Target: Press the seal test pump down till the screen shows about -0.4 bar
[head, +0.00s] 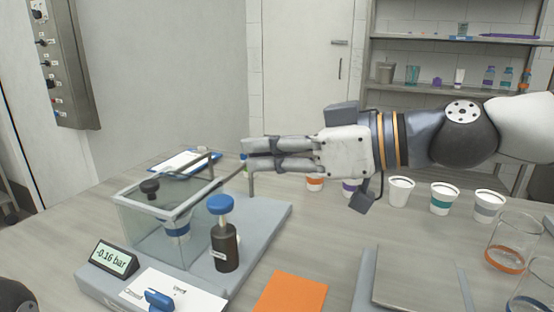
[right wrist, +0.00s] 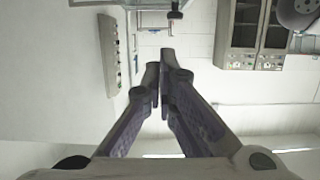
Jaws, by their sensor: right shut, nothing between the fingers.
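The seal test pump (head: 225,247) is a dark bottle-like cylinder with a blue knob (head: 220,204) on a pale stem. It stands on a grey base plate (head: 268,222). The screen (head: 110,259) at the plate's front left reads -0.16 bar. A clear test chamber (head: 139,228) beside the pump holds a cup (head: 177,226) with a blue band. My right gripper (head: 250,155) is shut and empty, pointing left, above and apart from the knob. It also shows shut in the right wrist view (right wrist: 160,70).
A white card with a blue handle (head: 160,300) lies in front of the pump. An orange sheet (head: 291,293) lies to its right. Several white cups (head: 400,190) and glass beakers (head: 512,240) stand at the right. A clipboard (head: 184,162) lies behind the chamber.

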